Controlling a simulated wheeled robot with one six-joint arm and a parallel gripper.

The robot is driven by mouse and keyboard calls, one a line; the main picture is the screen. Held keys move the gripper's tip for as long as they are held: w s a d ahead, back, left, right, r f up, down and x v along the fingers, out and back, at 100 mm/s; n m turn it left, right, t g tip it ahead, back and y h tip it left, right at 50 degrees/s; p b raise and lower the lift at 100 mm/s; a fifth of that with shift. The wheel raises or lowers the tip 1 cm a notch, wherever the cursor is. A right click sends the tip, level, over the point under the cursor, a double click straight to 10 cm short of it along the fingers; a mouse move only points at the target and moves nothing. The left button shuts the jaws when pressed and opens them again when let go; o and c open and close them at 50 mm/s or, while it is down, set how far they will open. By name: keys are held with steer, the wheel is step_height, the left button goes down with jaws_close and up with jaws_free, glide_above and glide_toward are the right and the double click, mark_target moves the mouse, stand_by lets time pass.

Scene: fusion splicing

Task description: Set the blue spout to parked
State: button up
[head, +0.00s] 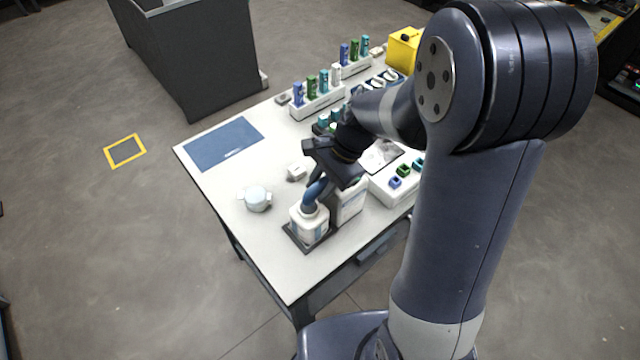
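The blue spout (312,196) sits on top of a white bottle (309,224) near the front edge of the table. It looks bent, and its upper part is close under my gripper. I cannot tell which setting it is in. A second white bottle (349,206) stands right beside it, its top hidden by my gripper. My gripper (318,180) points down over the bottles, at or just above the blue spout. Its fingers are dark and small here, so I cannot tell whether they touch the spout or are closed.
Both bottles stand in a dark tray (294,239). A pale round dish (257,198) and a small white box (297,172) lie to the left. A blue mat (222,143) lies farther back. Racks of coloured bottles (318,103) stand behind; a white block (390,190) is at right.

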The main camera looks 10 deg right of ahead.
jaws_close()
steer(key=shift+s+d+n+g+h+p, duration=0.2)
steer(key=shift+n+g, duration=0.15)
steer(key=shift+n, duration=0.4)
steer(key=shift+s+d+n+g+h+p, duration=0.15)
steer(key=shift+n+g, duration=0.15)
steer(key=shift+n, duration=0.5)
steer(key=shift+s+d+n+g+h+p, duration=0.1)
steer(key=shift+s+d+n+g, duration=0.2)
steer(key=shift+n, duration=0.45)
steer(key=shift+w+a, duration=0.1)
steer(key=shift+a, duration=0.05)
steer(key=shift+o, duration=2.4)
jaws_free()
steer(key=v, duration=1.1)
